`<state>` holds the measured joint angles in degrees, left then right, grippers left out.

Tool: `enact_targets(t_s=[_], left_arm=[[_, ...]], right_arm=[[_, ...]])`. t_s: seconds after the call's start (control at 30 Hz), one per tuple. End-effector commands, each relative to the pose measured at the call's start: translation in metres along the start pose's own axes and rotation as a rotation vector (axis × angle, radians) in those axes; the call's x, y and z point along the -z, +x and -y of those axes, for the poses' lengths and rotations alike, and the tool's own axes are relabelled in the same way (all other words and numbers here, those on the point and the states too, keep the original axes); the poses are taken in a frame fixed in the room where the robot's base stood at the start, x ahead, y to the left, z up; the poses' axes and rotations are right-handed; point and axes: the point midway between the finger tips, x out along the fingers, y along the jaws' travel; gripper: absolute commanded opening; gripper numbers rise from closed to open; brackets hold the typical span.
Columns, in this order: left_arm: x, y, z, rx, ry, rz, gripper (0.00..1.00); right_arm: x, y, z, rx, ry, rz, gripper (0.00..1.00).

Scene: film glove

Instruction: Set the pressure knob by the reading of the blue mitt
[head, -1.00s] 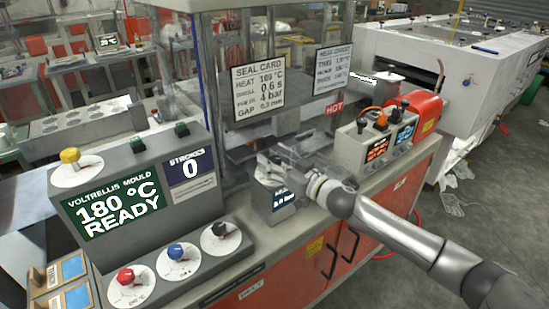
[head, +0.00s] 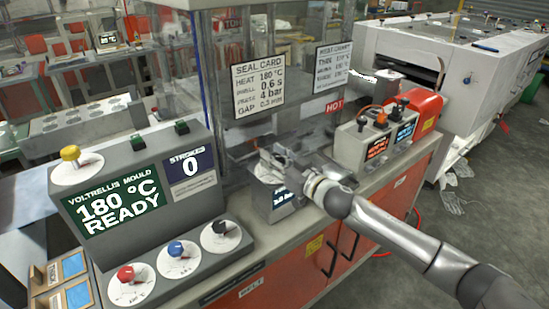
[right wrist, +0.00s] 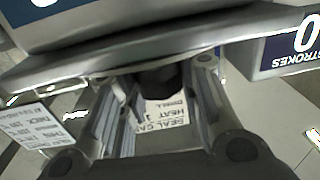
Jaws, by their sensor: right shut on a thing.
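My right gripper (head: 274,163) is over the top of a small grey box (head: 270,203) with a small lit display (head: 284,196), whose figures are too small to read surely. In the right wrist view its fingers (right wrist: 160,92) are closed around a dark knob (right wrist: 168,80), with the grey housing close above it in the picture. The gripper hides most of the knob in the head view. I make out no blue mitt. A seal card (head: 258,88) reads heat 180 °C, dwell 0.6 s, press 4 bar, gap 0.3 mm. My left gripper is out of view.
A mould console (head: 205,215) shows 180 °C READY and strokes 0, with red (head: 126,273), blue (head: 176,248) and black (head: 219,227) knobs. A clear guard with a red HOT label (head: 334,106) stands behind my gripper. A control box (head: 348,147) stands to its right.

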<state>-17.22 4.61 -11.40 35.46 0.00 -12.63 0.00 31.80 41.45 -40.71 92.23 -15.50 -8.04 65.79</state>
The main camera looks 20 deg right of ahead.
Motion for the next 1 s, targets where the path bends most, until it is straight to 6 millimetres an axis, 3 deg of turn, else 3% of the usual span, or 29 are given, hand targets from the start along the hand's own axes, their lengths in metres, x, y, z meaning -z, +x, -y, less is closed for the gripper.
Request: enact_targets(t_s=[0.37, 1.0], left_arm=[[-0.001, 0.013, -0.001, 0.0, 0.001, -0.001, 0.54], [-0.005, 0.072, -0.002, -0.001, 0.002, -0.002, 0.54]], right_arm=[[-0.003, 0.0, 0.002, -0.243, 0.012, -0.002, 0.08], [-0.004, 0.0, 0.0, -0.656, 0.005, 0.0, 0.08]])
